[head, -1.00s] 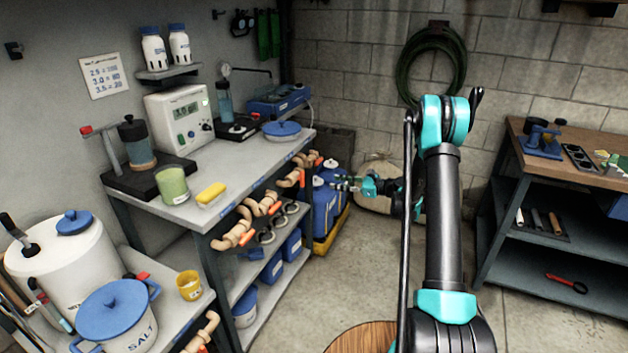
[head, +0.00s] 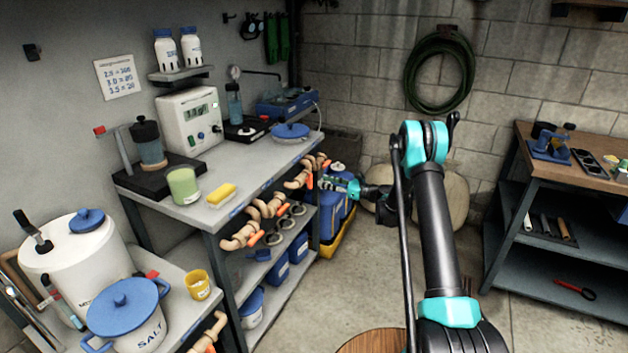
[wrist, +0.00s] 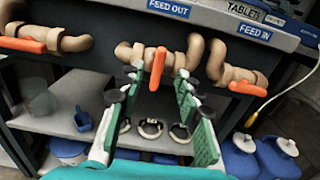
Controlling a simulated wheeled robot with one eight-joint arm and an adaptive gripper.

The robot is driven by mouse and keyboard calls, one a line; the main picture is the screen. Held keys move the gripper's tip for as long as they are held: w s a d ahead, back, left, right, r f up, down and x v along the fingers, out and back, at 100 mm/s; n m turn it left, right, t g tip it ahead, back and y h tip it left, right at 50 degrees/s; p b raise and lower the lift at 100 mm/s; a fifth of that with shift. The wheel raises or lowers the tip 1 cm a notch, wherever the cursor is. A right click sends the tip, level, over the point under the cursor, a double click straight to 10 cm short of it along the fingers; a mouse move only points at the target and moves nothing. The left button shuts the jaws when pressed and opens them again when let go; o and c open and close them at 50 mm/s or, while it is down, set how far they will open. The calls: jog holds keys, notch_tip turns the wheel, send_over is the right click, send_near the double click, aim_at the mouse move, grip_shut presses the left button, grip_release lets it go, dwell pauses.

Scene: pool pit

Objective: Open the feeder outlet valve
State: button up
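The feeder outlet valve is the tan pipe (wrist: 139,55) under the "FEED OUT" label (wrist: 175,8) in the wrist view. Its orange handle (wrist: 157,68) points down, across the pipe. My gripper (wrist: 160,78) is open, with one green-padded finger on each side of the handle in the picture; I cannot tell whether either touches it. In the head view my gripper (head: 328,183) is at the far end of the bench front, just right of an orange valve handle (head: 310,181).
The "FEED IN" valve handle (wrist: 242,87) is close on the right, and another orange handle (wrist: 22,44) is on the left; both lie along their pipes. The bench edge (wrist: 200,20) is above. Blue containers (wrist: 285,155) stand below right. The floor (head: 400,270) is open.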

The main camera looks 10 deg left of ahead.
aim_at(309, 181)
jog(key=x, duration=0.6)
jog(key=shift+a, duration=0.1)
grip_shut()
